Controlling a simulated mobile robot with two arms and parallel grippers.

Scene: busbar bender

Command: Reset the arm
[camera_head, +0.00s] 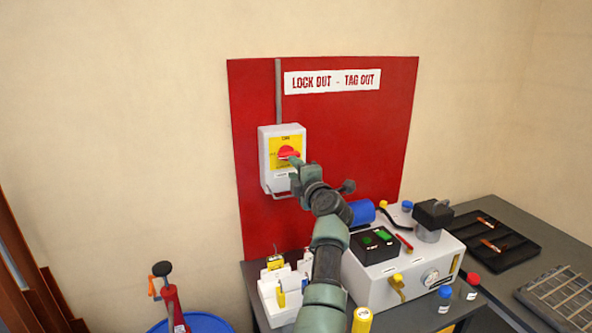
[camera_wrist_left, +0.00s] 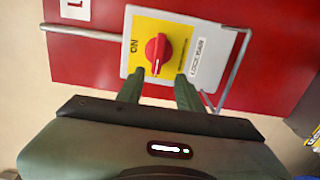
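My left arm reaches up to a grey switch box (camera_head: 268,180) on a red board. The box has a yellow plate with a red rotary knob (camera_head: 289,153). My left gripper (camera_head: 297,165) is at the front of the box, close to the knob. In the left wrist view, the two fingers of my left gripper (camera_wrist_left: 160,82) are apart with nothing between them. The red knob (camera_wrist_left: 157,53) lies just beyond the fingertips and looks apart from them. "ON" is printed on the plate beside it. My right gripper is not in view.
The red board (camera_head: 345,130) reads "LOCK OUT - TAG OUT". Below it, a grey machine (camera_head: 375,287) with a green-button panel (camera_head: 374,246) stands on a dark table. Black trays (camera_head: 485,240) lie at the right. A blue drum (camera_head: 200,323) stands at the lower left.

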